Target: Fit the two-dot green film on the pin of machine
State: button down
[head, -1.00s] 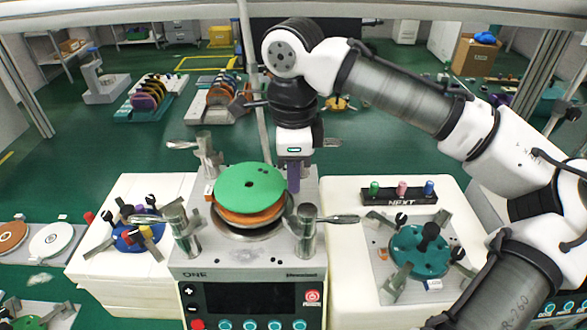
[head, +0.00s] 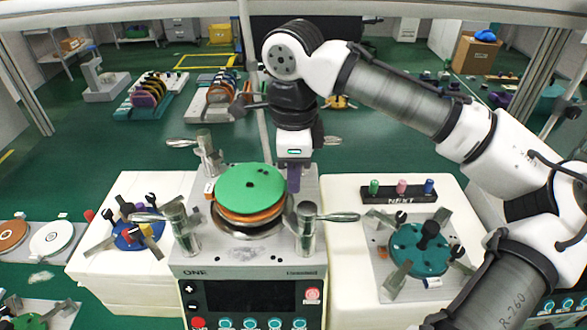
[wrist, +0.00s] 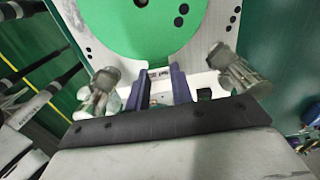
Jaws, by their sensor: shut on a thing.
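The green film (head: 250,187) is a round green disc with small dark marks on its top, over an orange disc (head: 238,217) on the machine labelled ONE (head: 225,258). My gripper (head: 293,182), with purple fingers, points down at the film's right edge and is shut on that edge. In the wrist view, the film (wrist: 135,35) fills the top and the fingers (wrist: 158,72) reach its near rim. The machine's pin is hidden under the discs. I cannot tell whether the film touches the orange disc.
Metal clamp posts (head: 308,235) with lever handles stand around the discs, one close to my gripper. A blue fixture (head: 135,235) is at left and a teal one (head: 420,250) at right. A NEXT block (head: 402,198) with coloured pegs sits behind the teal fixture.

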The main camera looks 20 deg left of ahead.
jog(key=shift+f+b, duration=0.4)
jog(key=shift+f, duration=0.4)
jog(key=c, duration=1.1)
grip_release()
jog(key=shift+c, duration=0.2)
notch_tip(320, 180, up, 14)
jog(key=b, duration=0.1)
jog(key=shift+b, duration=0.35)
jog(key=shift+f, duration=0.15)
